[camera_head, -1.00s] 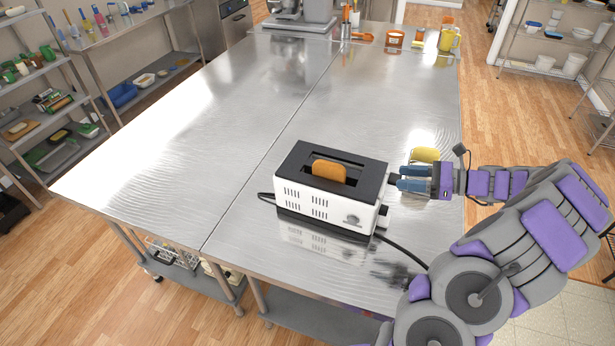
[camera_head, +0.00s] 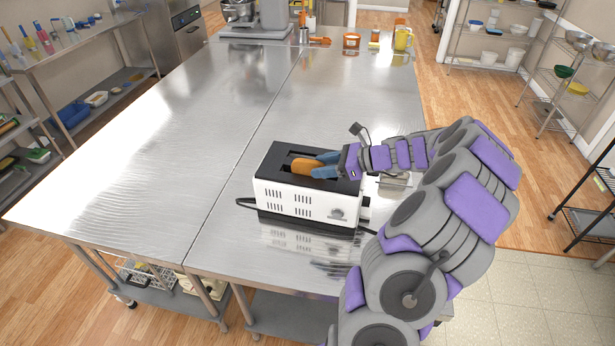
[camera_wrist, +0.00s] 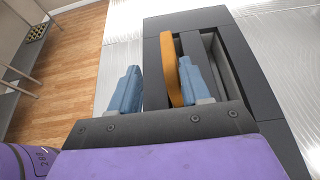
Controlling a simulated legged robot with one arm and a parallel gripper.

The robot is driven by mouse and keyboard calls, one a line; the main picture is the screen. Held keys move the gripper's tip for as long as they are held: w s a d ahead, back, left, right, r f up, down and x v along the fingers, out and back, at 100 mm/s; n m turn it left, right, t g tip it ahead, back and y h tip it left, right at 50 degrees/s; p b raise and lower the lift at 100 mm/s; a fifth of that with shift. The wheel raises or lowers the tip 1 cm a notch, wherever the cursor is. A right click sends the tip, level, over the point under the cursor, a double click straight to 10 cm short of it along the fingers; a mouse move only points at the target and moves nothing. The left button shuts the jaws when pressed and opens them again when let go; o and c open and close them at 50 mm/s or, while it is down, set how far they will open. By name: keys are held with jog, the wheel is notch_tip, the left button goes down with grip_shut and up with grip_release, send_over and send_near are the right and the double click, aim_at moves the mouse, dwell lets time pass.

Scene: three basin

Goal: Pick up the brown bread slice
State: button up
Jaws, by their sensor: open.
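The brown bread slice (camera_head: 304,166) stands upright in a slot of the white toaster with a dark top (camera_head: 304,208). In the wrist view the slice (camera_wrist: 173,70) shows edge-on in the toaster's slot (camera_wrist: 152,62). My gripper (camera_head: 325,164) is over the toaster top, coming from the right. In the wrist view my gripper (camera_wrist: 158,85) is open, with one blue finger on each side of the slice. The right finger is close against the slice, and a gap shows between the slice and the left finger. Whether the right finger touches it I cannot tell.
The toaster stands on a steel table (camera_head: 140,140) with wide free room to its left and behind it. A mixer (camera_head: 262,18), an orange mug (camera_head: 351,42) and a yellow pitcher (camera_head: 403,39) stand at the far end. Shelves line both sides.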

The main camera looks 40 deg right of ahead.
aim_at(310, 166)
jog(key=shift+w+a+f, duration=0.1)
jog(key=shift+w+a, duration=0.25)
jog(key=shift+a, duration=0.2)
jog(key=shift+w+f, duration=0.1)
jog(key=shift+w, duration=0.05)
jog(key=w+d+f, duration=0.1)
jog(key=w+d+f+b, duration=0.1)
jog(key=d, duration=0.1)
jog(key=shift+w+d+f, duration=0.2)
jog(key=shift+w+f, duration=0.1)
jog(key=a, duration=0.2)
jog(key=w+a, duration=0.1)
jog(key=a, duration=0.2)
jog(key=shift+w+a+r+b, duration=0.1)
jog(key=shift+a+r+b, duration=0.1)
jog(key=shift+b, duration=0.2)
jog(key=shift+w+a, duration=0.15)
jog(key=shift+a, duration=0.05)
jog(key=shift+c, duration=0.4)
jog(key=shift+d, duration=0.15)
jog(key=shift+c, duration=0.8)
jog(key=d, duration=0.2)
jog(key=shift+d+f, duration=0.25)
jog(key=shift+d, duration=0.15)
jog(key=c, duration=0.5)
jog(key=shift+s, duration=0.2)
jog(key=shift+c, duration=0.4)
jog(key=shift+a+r, duration=0.1)
jog(key=shift+a, duration=0.2)
grip_shut()
